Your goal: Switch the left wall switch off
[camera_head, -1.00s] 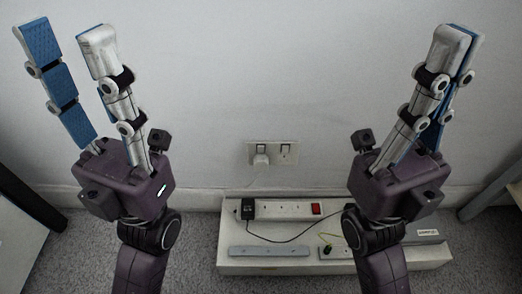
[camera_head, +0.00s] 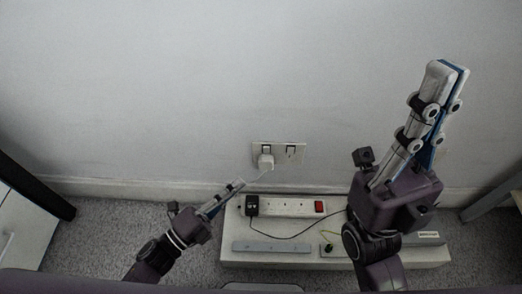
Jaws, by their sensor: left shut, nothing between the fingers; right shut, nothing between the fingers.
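A white double wall socket (camera_head: 278,156) is on the wall, with two small dark switches along its top. The left wall switch (camera_head: 266,147) is above a white plug in the socket's left outlet; its on or off position is too small to tell. My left gripper (camera_head: 240,184) is shut and empty, low and to the left of the socket, its tips just below and left of the plug and apparently apart from it. My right gripper (camera_head: 447,66) is shut and empty, pointing up, well right of the socket.
A white power strip (camera_head: 285,207) with a red switch (camera_head: 319,206), a black adapter (camera_head: 251,205) and cables lies on a low pale box (camera_head: 395,257) below the socket. Dark-legged furniture stands at the far left and right. The wall above is bare.

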